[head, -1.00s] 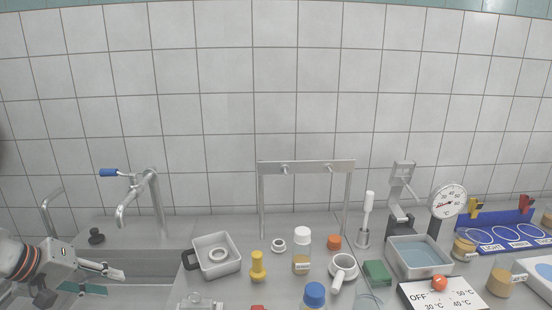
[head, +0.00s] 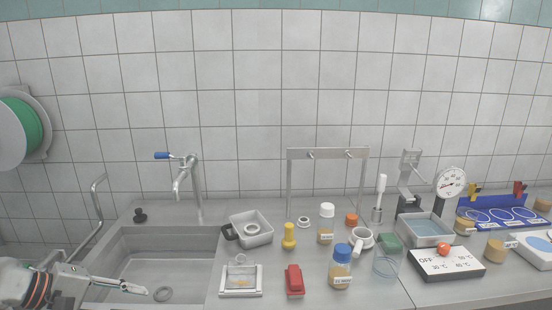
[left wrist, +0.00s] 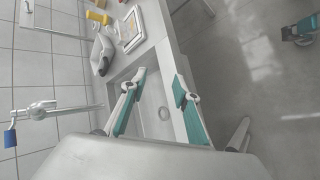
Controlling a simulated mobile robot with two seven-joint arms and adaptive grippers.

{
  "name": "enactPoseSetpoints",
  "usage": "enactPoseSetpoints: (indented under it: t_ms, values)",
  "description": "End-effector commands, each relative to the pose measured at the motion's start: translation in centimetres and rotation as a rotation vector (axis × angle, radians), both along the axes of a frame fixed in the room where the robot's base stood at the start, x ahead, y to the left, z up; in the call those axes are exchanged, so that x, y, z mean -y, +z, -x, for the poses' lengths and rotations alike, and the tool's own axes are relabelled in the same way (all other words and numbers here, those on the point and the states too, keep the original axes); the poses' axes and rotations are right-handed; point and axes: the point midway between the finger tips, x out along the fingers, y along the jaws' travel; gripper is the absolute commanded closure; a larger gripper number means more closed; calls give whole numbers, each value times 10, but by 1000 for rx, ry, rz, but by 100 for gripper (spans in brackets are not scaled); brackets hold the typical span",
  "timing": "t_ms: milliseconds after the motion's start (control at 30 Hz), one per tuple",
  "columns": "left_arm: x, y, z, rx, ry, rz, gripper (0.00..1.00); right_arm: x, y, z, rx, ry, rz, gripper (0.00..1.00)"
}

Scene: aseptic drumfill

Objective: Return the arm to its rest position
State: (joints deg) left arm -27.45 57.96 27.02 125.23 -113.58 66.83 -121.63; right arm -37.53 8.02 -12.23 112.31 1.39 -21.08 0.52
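My left gripper (head: 140,289) reaches in from the lower left in the head view, over the left part of the sink (head: 117,272). In the left wrist view its two teal-padded fingers (left wrist: 160,88) stand apart with nothing between them. The left arm touches no object that I can see. My right gripper is in neither view.
A faucet with a blue handle (head: 187,178) stands behind the sink. Right of it the counter holds a grey tray (head: 262,238), a yellow object (head: 289,236), a red block (head: 294,279), a blue-capped bottle (head: 341,270) and a control box (head: 452,265).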

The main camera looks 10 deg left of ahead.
Motion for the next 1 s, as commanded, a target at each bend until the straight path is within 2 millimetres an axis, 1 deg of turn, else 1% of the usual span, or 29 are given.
enactPoseSetpoints:
  t_ms: [33,100,167,200,267,300,367,400,433,467,500,567,600,667,700,767,800,867,900,1000]
  values:
    - [15,-7,3,-40,54,139,70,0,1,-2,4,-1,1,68]
    - [36,-12,6,-106,141,352,70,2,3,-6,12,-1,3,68]
    - [52,-15,7,-175,228,556,70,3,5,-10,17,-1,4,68]
    - [62,-16,7,-231,293,702,70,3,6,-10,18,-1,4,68]
    - [73,-18,7,-325,398,932,70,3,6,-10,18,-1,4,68]
    - [79,-20,5,-395,472,1092,70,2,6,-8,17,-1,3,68]
    - [83,-25,3,-505,586,1327,70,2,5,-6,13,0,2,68]
    - [85,-30,1,-583,664,1484,70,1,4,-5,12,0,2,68]
    - [85,-35,0,-645,722,1601,70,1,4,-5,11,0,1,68]
    - [85,-42,-1,-707,782,1717,70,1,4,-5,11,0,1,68]
    - [84,-52,-1,-792,864,1872,70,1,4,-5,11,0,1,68]
    - [84,-72,0,-926,989,2101,70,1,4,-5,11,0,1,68]
    - [84,-88,2,-1021,1074,2253,70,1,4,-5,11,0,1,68]
    - [88,-115,7,-1163,1205,2475,70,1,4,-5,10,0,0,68]
    - [92,-136,12,1228,-1263,-2551,70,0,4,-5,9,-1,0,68]
    - [104,-169,23,1142,-1166,-2287,70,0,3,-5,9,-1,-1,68]
    - [115,-190,32,1082,-1101,-2117,70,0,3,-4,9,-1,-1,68]
    - [133,-219,47,996,-1018,-1890,70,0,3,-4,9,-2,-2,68]
    - [146,-235,56,946,-972,-1763,70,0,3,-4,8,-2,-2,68]
    - [176,-264,77,845,-886,-1521,70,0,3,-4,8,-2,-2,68]
